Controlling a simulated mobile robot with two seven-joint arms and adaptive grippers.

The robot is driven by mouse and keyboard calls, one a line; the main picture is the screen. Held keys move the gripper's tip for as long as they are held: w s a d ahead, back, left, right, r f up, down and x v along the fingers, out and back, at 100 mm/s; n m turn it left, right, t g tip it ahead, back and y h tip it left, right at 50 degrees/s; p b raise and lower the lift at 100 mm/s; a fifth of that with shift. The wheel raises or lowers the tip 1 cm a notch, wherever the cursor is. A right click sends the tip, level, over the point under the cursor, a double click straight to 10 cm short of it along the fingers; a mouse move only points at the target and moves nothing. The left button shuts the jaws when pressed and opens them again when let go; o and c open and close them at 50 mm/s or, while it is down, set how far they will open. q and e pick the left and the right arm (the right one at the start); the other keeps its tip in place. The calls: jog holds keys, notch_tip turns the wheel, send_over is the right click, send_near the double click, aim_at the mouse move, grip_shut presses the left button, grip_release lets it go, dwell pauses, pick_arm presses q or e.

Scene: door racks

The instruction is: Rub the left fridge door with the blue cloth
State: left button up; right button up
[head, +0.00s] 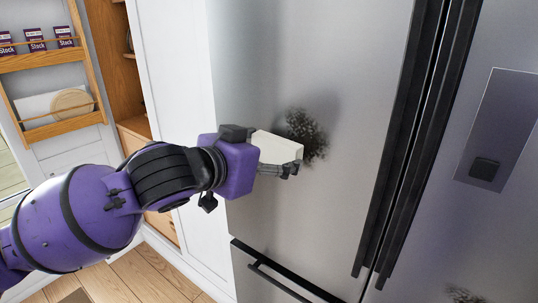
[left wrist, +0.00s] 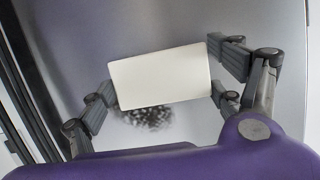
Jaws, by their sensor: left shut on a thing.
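The left fridge door (head: 280,60) is brushed steel, with a dark speckled smudge (head: 312,130) on it. My left gripper (head: 285,160) is shut on a cream-white flat block (head: 276,147) and holds it in front of the door, just left of the smudge. In the left wrist view the white block (left wrist: 160,76) sits between both fingers, with the smudge (left wrist: 148,117) partly hidden behind it. I cannot tell whether the block touches the door. No blue cloth is in view. My right gripper is not in view.
Long black handles (head: 410,130) run between the two fridge doors. The right door has a dispenser panel (head: 500,120) and another smudge (head: 464,295) low down. A lower drawer handle (head: 275,280) juts out below. A wooden door rack (head: 45,62) with packets stands at left.

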aim_at(288, 156)
pick_arm(q)
jog(key=shift+w+d, duration=0.25)
jog(key=shift+w, duration=0.05)
jog(key=shift+w+d, duration=0.1)
jog(key=shift+w, duration=0.1)
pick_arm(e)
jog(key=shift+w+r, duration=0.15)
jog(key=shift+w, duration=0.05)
pick_arm(q)
jog(key=shift+w+d, duration=0.15)
jog(key=shift+w, duration=0.05)
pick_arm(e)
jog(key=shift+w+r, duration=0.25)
pick_arm(q)
jog(key=shift+s+d+r+p, duration=0.25)
jog(key=shift+s+d+p, duration=0.4)
jog(key=shift+d+p, duration=0.3)
jog(key=shift+s+d+f+p, duration=0.15)
jog(key=shift+s+d+p, duration=0.15)
jog(key=shift+s+d, duration=0.2)
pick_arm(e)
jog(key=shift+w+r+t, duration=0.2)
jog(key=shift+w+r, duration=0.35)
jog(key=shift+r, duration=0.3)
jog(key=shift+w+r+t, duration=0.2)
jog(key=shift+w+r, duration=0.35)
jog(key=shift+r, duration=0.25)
